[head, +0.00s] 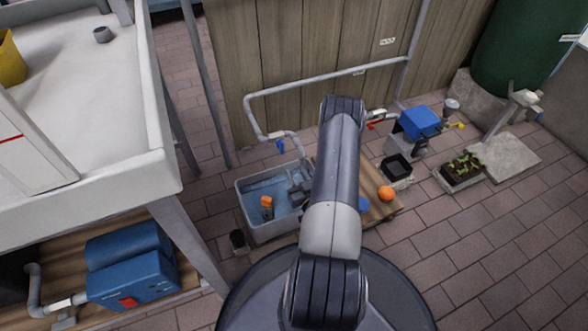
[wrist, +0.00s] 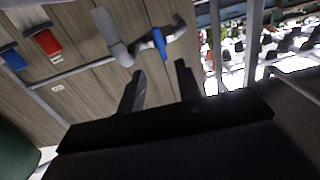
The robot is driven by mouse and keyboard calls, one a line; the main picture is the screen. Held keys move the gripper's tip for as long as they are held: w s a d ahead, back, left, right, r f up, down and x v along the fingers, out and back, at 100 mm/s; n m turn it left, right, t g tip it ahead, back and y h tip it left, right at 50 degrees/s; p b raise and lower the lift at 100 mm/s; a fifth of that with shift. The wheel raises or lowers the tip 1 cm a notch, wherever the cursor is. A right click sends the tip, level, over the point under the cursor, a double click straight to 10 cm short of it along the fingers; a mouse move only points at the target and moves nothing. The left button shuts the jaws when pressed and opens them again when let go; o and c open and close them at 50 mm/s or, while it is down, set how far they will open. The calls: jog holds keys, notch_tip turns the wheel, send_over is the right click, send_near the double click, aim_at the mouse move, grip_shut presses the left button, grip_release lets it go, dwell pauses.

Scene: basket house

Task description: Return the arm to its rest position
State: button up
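My arm reaches forward from the bottom centre of the head view, over the floor and the wooden board. My gripper (head: 299,191) is partly hidden behind the arm, at the right side of the grey basin (head: 246,218). In the wrist view my gripper (wrist: 157,78) has its two dark fingers apart, with nothing between them. The wrist view is tilted and shows the plank wall and pipes beyond the fingers.
The basin holds water and an orange item (head: 267,203). An orange ball (head: 386,193) lies on the board (head: 376,212). A pipe with a blue valve (head: 280,146) stands behind. A white table (head: 130,120) is at left.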

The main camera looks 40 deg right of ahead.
aim_at(283, 149)
jog(key=b+x, duration=0.3)
jog(key=x, duration=0.7)
jog(key=shift+w, duration=0.35)
jog(key=shift+w+d, duration=0.1)
jog(key=shift+w, duration=0.05)
